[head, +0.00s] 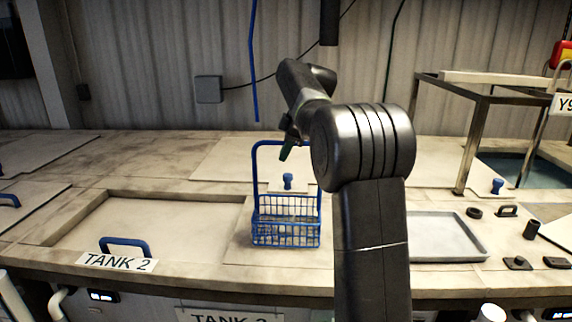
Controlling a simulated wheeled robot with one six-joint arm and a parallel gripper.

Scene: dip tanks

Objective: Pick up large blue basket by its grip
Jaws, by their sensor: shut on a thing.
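The large blue basket (286,236) is a wire basket with a tall blue frame. It is upright at the front middle of the counter in the head view. I cannot tell whether its base touches the surface. Its grip (268,143) is the bar across the top of the frame. My gripper (286,152) is at the grip, pointing down, and is shut on it. My arm hides the right part of the grip, and the fingertips are small and dark.
A lid with a blue handle (124,243) covers the tank labelled TANK 2 on the left. A blue knob (288,180) shows behind the basket frame. A grey tray (447,238) and several small dark parts lie right of my arm. A metal frame (470,140) stands over an open tank (530,170).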

